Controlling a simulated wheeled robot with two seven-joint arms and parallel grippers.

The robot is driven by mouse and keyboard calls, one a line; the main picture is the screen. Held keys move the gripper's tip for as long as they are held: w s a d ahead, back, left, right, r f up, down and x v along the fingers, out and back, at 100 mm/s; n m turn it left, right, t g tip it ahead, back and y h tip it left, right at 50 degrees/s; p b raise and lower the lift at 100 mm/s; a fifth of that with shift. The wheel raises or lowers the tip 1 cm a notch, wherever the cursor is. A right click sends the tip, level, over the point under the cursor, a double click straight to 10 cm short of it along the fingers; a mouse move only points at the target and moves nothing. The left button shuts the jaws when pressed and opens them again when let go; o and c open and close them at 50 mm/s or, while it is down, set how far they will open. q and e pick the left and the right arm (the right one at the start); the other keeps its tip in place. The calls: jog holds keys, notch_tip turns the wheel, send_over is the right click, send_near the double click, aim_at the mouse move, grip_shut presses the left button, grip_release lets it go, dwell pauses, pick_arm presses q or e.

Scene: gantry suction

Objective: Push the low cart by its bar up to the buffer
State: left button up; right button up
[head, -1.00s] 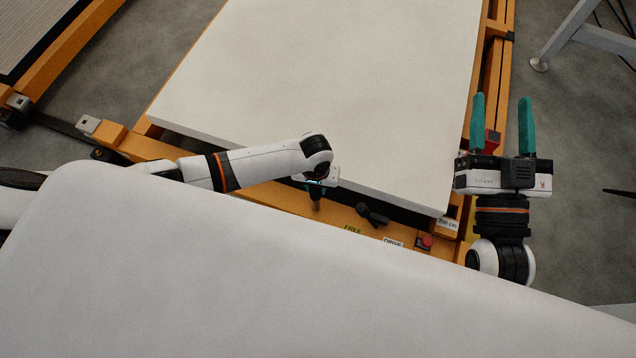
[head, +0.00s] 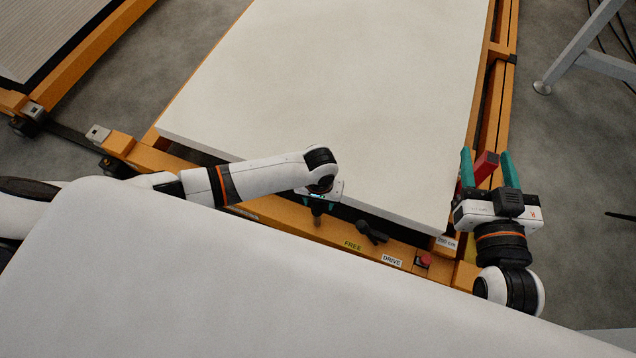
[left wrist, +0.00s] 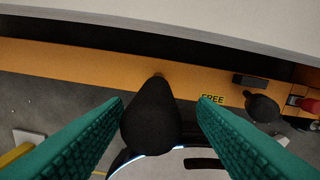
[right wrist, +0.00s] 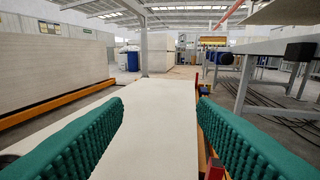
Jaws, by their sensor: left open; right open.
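The low cart is an orange frame carrying a broad pale slab (head: 330,100). Its orange near beam (head: 290,213) bears FREE and DRIVE labels, a black lever (head: 371,234) and a red button (head: 424,261). My left gripper (head: 319,203) is open above this beam. In the left wrist view a dark rounded grip (left wrist: 152,118) stands between its open fingers (left wrist: 161,102); I cannot tell whether they touch it. My right gripper (head: 487,158) is open at the slab's near right corner. A red block (head: 485,167) shows between its fingers. I cannot make out the buffer.
A white surface (head: 250,290) fills the foreground. Another orange frame with a ribbed slab (head: 50,35) lies at upper left. A grey metal leg (head: 580,45) stands on the floor at upper right. In the right wrist view, a tall pale stack (right wrist: 50,70) stands left of the slab.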

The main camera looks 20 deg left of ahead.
pick_arm(q)
notch_tip(320, 180, up, 4)
jog(key=shift+r+p, duration=0.2)
jog(key=shift+p, duration=0.65)
notch_tip(320, 180, up, 4)
jog(key=shift+p, duration=0.8)
pick_arm(e)
jog(key=s+d+f+g+h, duration=0.2)
jog(key=s+d+f+g, duration=0.2)
jog(key=s+f+g, duration=0.5)
notch_tip(320, 180, down, 2)
jog(key=shift+s+d+g+h, duration=0.2)
jog(key=shift+s+g+h, duration=0.1)
jog(key=shift+g+h, duration=0.15)
